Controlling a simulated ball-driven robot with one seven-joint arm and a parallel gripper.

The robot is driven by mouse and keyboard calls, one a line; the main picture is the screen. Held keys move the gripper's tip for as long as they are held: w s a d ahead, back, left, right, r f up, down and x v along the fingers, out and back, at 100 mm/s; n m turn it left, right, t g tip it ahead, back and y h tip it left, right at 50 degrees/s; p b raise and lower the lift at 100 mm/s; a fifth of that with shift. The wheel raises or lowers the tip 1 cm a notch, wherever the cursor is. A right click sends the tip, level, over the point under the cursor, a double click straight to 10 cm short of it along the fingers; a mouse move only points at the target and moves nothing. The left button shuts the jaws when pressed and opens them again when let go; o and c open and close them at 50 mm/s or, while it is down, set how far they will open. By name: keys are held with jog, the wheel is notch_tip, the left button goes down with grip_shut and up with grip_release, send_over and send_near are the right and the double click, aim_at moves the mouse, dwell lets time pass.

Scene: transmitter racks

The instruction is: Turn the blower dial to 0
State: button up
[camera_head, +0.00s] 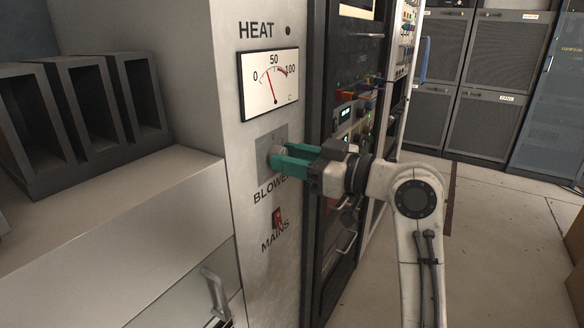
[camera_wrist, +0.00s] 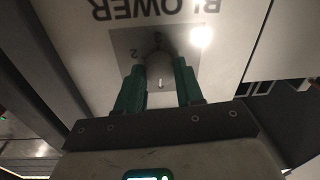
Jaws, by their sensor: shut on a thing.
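The blower dial (camera_head: 276,152) is a small grey knob on a square plate above the word BLOWER, on the pale cabinet front. In the wrist view the dial (camera_wrist: 159,68) sits between the green fingers, with the numbers 2 and 3 visible on its plate. A small light mark shows on the dial's face, and its exact setting cannot be told. My gripper (camera_head: 277,160) has its green fingers shut on the dial from both sides; it also shows in the wrist view (camera_wrist: 160,88). The fingers hide part of the plate and its other numbers.
A HEAT meter (camera_head: 269,84) is above the dial, and a red MAINS switch (camera_head: 278,218) is below it. A dark equipment rack (camera_head: 345,60) stands just right of the panel. A grey ledge with dark slotted boxes (camera_head: 85,120) is at left. Open floor lies at right.

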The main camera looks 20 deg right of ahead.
jog(key=shift+f+n+b, duration=0.15)
jog(key=shift+n+b, duration=0.15)
jog(key=shift+n, duration=0.3)
jog(key=o, duration=1)
jog(key=shift+o, duration=0.2)
jog(key=v, duration=1)
jog(key=shift+s+d+p, duration=0.25)
jog(key=shift+d+p, duration=0.05)
jog(key=shift+p, duration=0.15)
